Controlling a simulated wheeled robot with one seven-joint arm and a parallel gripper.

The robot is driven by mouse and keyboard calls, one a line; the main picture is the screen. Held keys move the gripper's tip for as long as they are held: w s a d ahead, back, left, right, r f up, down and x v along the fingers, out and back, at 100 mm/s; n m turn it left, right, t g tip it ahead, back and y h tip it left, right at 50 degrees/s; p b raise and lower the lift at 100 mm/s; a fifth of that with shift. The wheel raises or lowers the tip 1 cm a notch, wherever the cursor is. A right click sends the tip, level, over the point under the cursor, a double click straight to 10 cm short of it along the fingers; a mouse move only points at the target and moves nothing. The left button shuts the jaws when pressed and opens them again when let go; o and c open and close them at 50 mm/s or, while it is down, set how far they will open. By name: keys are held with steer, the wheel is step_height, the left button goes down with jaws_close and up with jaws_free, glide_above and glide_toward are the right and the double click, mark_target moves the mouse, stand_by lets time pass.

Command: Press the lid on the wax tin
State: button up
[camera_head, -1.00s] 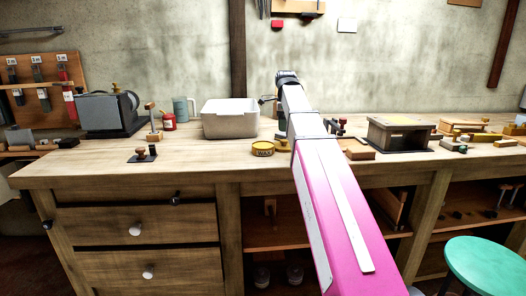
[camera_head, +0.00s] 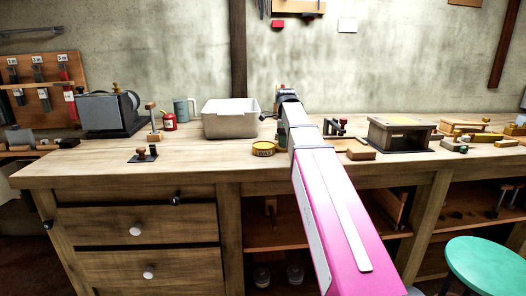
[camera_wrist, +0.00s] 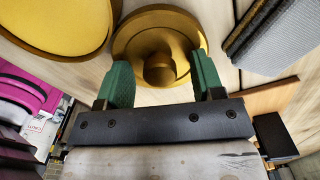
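The round wax tin (camera_head: 263,149), yellow with a WAX label, stands near the front edge of the bench. Its yellow round shape (camera_wrist: 55,22) fills the upper left of the wrist view. The brass-coloured lid (camera_wrist: 135,40), a disc with a raised knob (camera_wrist: 159,69), lies just right of the tin, apart from it. My gripper (camera_wrist: 160,65) is open over the lid, with one green finger on each side of the knob and gaps between. In the head view my arm hides most of the lid and gripper.
A white bin (camera_head: 230,121) stands behind the tin. A small dark stand (camera_head: 143,155) is to the left. A wooden block (camera_head: 361,154) and a dark box-like fixture (camera_head: 399,134) are to the right. A grey padded object (camera_wrist: 272,35) lies close right of the lid.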

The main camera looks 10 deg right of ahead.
steer(key=c, duration=1)
steer(key=shift+r, duration=0.15)
steer(key=shift+r, duration=1.75)
steer(key=shift+r, duration=2.5)
